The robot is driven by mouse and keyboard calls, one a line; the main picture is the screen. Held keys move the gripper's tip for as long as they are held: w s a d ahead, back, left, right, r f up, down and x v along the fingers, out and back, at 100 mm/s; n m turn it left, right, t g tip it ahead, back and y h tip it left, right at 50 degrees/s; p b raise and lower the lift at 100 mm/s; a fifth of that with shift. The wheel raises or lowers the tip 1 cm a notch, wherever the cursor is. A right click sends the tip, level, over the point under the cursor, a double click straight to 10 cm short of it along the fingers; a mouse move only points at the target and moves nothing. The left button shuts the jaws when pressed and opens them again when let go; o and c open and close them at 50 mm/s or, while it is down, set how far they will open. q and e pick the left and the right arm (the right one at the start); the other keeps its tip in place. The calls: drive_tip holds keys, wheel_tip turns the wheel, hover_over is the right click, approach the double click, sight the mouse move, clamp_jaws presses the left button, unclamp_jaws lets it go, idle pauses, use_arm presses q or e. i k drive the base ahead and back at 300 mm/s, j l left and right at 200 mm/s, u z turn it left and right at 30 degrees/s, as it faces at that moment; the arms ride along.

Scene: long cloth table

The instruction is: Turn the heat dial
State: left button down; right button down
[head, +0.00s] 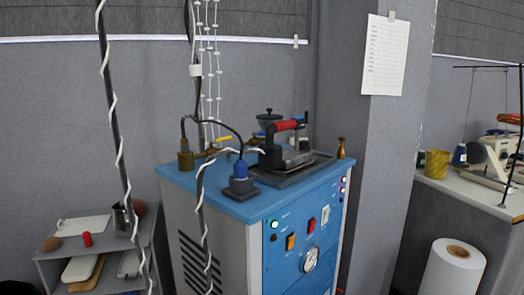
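A steam station with a blue top and blue front panel (283,262) stands in the middle of the head view. Its front has a round white-faced dial or gauge (311,259) low on the panel, orange rocker switches (290,241), a white switch (325,215) and a lit green lamp (275,224). I cannot tell which part is the heat dial. An iron with a red and black handle (287,125) rests on a dark pad on top. Neither of my grippers is in view.
A grey shelf (52,262) with trays and a metal jug (124,220) stands at left. Dark poles wound with white cord (115,140) cross the view in front. At right are a white roll (453,270) and a table with a sewing machine (497,152).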

sight(302, 143)
drive_tip(key=i+l+u, duration=0.25)
drive_tip(key=l+u, duration=0.15)
drive_tip(key=i+l+u, duration=0.2)
drive_tip(key=l+u, duration=0.2)
drive_tip(key=i+l+u, duration=0.1)
drive_tip(key=l+u, duration=0.25)
drive_tip(key=l, duration=0.2)
drive_tip(key=l+u, duration=0.4)
drive_tip(key=l, duration=0.15)
drive_tip(key=l+u, duration=0.4)
drive_tip(key=l, duration=0.15)
